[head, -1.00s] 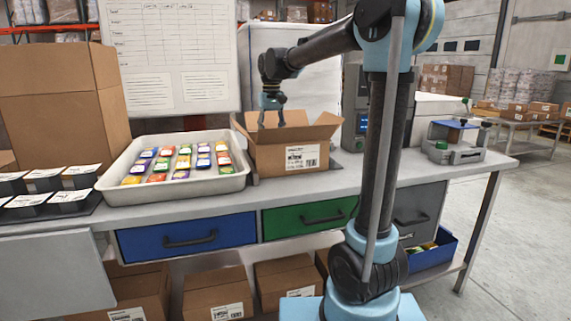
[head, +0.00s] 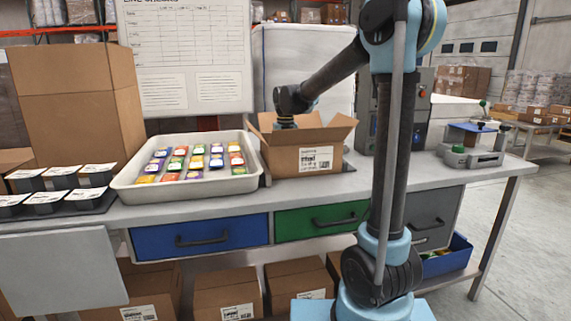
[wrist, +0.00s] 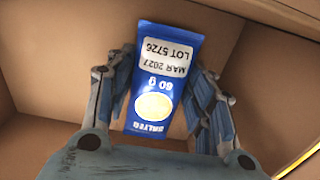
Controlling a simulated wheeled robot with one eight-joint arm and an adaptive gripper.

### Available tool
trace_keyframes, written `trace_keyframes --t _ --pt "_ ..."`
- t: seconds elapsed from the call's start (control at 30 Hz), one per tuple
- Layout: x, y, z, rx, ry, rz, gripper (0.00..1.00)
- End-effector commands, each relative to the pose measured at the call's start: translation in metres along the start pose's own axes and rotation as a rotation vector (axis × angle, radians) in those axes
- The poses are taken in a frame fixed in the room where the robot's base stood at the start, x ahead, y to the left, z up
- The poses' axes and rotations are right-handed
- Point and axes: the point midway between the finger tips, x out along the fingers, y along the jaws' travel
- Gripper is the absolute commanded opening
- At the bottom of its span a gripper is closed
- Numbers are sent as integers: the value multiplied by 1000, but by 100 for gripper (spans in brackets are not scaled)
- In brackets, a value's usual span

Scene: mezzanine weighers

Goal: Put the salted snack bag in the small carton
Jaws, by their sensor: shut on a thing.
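The small carton (head: 306,160) stands open on the bench with its flaps spread and a label on its front. My gripper reaches down into it; in the head view its fingers are hidden behind the carton's front wall. In the wrist view my gripper (wrist: 165,108) is shut on the salted snack bag (wrist: 158,112), a blue bag with a white lot label and a yellow round picture. The bag lies between the two fingers, with brown cardboard walls around it. I cannot tell whether the bag touches the carton's floor.
A white tray (head: 125,190) with several rows of coloured packets stands left of the carton. A taller open carton (head: 70,105) and several lidded tubs (head: 60,178) are further left. A grey machine (head: 415,105) stands to the right of the carton.

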Motion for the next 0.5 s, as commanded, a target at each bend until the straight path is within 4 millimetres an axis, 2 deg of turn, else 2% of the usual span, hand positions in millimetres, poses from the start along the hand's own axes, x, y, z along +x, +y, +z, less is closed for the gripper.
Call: trace_keyframes --t 0.27,0.3,0.37,0.5 --pt "1 0 0 0 0 0 25" --pt "1 0 0 0 0 0 56" --pt "1 0 0 0 0 0 69" --pt "1 0 0 0 0 0 69"
